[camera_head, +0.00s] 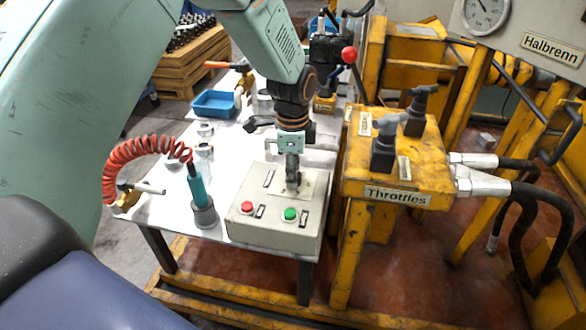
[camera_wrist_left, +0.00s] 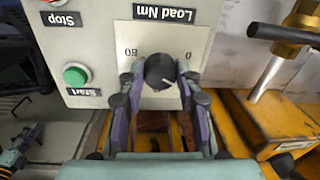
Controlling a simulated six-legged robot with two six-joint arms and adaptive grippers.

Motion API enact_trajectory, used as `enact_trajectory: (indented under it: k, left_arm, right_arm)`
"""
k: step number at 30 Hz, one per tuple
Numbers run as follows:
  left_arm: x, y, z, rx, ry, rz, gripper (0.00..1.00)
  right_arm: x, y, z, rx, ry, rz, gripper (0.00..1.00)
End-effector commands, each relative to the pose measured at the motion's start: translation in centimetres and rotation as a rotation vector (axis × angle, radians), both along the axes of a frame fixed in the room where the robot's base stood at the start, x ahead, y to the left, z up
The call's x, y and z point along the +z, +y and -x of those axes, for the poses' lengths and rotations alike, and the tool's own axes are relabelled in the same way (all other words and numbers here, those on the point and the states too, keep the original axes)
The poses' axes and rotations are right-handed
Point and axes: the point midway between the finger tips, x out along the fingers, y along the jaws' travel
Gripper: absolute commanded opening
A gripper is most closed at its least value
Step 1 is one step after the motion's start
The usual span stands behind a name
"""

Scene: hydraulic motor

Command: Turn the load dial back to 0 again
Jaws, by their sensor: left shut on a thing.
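The load dial (camera_wrist_left: 159,71) is a round black knob with a pale pointer mark, on the grey control box (camera_head: 262,232). In the left wrist view its plate appears upside down, with "Load Nm" above, "80" on the left and "0" on the right. The pale mark points to the lower right in that view, not straight at the 0. My left gripper (camera_head: 292,186) reaches down onto the box top, and its fingers (camera_wrist_left: 160,90) are shut on the dial from both sides. In the head view the gripper hides most of the dial. My right gripper is not in view.
The box has a red stop button (camera_head: 247,206) and a green start button (camera_head: 290,214). A teal-handled tool (camera_head: 197,187) with a coiled red hose (camera_head: 128,150) stands to the left. The yellow throttle block (camera_head: 395,160) stands close on the right. A blue tray (camera_head: 214,104) lies behind.

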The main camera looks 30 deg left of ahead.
Motion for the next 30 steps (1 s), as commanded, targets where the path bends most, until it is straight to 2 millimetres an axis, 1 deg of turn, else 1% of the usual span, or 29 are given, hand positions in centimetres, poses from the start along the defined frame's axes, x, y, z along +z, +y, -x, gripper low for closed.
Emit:
enact_trajectory:
  k: [1,8,12,18,24,30]
  left_arm:
    - [-0.1,0.0,0.3,0.015,0.01,0.0,0.03]
    - [0.1,-0.1,0.4,0.161,0.012,0.0,0.03]
    - [0.1,-0.1,0.4,0.287,0.012,0.0,0.03]
    - [0.0,-0.1,0.5,0.477,0.012,-0.002,0.03]
    - [-0.1,-0.2,0.4,0.66,0.011,-0.002,0.03]
    - [-0.2,-0.2,0.4,0.816,0.011,-0.001,0.03]
  right_arm:
    - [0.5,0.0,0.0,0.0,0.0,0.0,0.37]
    - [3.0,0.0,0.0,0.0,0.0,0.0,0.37]
    - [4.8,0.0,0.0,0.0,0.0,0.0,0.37]
    - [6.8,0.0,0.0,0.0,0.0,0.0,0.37]
    - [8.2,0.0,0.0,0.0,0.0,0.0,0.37]
    - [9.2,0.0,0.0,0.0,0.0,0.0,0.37]
